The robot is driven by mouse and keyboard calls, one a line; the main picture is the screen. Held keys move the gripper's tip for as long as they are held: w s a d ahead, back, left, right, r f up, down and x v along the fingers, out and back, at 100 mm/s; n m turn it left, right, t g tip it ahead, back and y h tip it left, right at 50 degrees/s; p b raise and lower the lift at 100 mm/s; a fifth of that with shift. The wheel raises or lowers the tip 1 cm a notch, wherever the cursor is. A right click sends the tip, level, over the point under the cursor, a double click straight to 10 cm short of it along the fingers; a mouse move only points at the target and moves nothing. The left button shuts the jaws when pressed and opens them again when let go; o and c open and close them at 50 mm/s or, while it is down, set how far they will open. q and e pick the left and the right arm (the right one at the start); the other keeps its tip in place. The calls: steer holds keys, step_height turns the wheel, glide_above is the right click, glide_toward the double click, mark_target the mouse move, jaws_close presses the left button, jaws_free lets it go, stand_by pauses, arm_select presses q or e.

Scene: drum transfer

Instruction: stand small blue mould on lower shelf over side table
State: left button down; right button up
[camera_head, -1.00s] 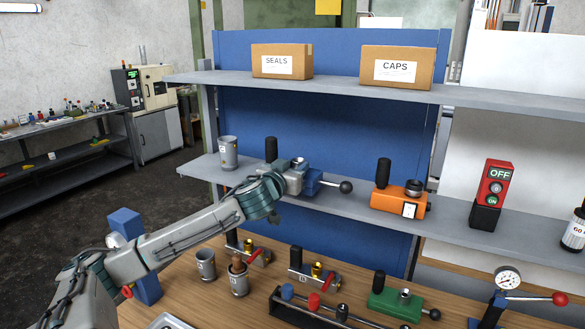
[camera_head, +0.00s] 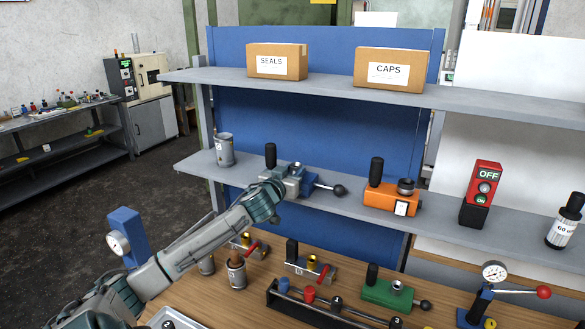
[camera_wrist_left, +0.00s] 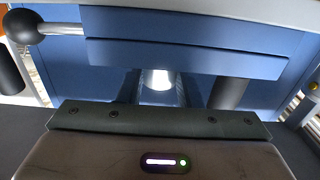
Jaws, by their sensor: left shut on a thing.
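The small blue mould (camera_head: 309,188) is at the lower shelf (camera_head: 350,211), between a grey mug and an orange mould. It has a black upright handle (camera_head: 271,155) and a lever with a dark ball (camera_head: 338,190). It looks upright; whether its base touches the shelf I cannot tell. My left gripper (camera_head: 297,182) is shut on it from the front left and hides part of its body. In the left wrist view the blue mould (camera_wrist_left: 190,55) fills the space ahead of the gripper, its ball lever at upper left. My right gripper is not in view.
The orange mould (camera_head: 392,198) stands close to the right on the same shelf, and the grey mug (camera_head: 224,150) to the left. The upper shelf (camera_head: 330,88) holds two cartons. Below, the wooden side table (camera_head: 255,300) carries more moulds, mugs and a rack (camera_head: 330,307).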

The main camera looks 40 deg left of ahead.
arm_select(q)
steer(key=c, duration=1)
jaws_free()
steer(key=shift+s+d, duration=0.1)
steer(key=shift+c, duration=0.2)
steer(key=shift+r, duration=0.1)
steer(key=shift+s, duration=0.1)
steer(key=shift+s+d+f+b, duration=0.15)
steer(key=shift+s+f+b, duration=0.1)
steer(key=shift+s+b, duration=0.35)
steer(key=p+v, duration=0.4)
steer(key=v, duration=0.6)
steer(key=shift+s+d+r, duration=0.25)
